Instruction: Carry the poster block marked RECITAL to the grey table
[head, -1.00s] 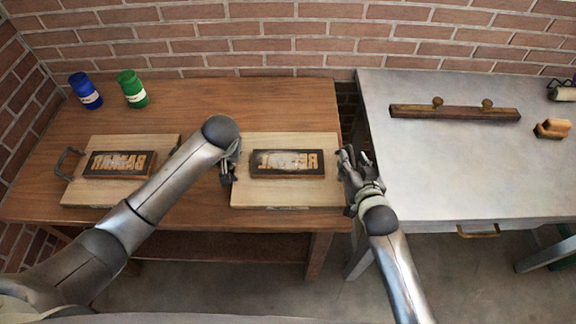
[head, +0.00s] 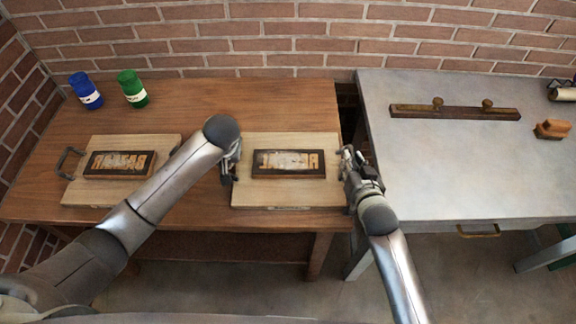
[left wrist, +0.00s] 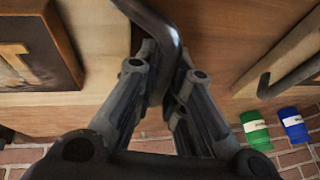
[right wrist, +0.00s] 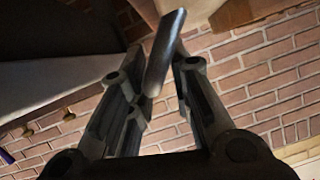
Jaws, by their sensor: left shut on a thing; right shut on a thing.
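The block with mirrored letters that look like RECITAL (head: 289,164) lies on a pale wooden board (head: 284,196) at the right end of the brown table. It also shows at the left of the left wrist view (left wrist: 38,45). My left gripper (head: 229,172) is shut on a dark handle (left wrist: 160,40) at the board's left side. My right gripper (head: 347,162) is shut on a dark handle bar (right wrist: 163,55) at the board's right side. The grey table (head: 450,160) stands to the right. I cannot tell whether the board is clear of the brown table.
A second board (head: 75,185) with a block like BAZAAR (head: 119,164) lies left on the brown table (head: 200,110). Blue (head: 85,91) and green (head: 132,89) jars stand behind. A long wooden bar (head: 455,112) and a small block (head: 552,129) lie on the grey table; its middle is clear.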

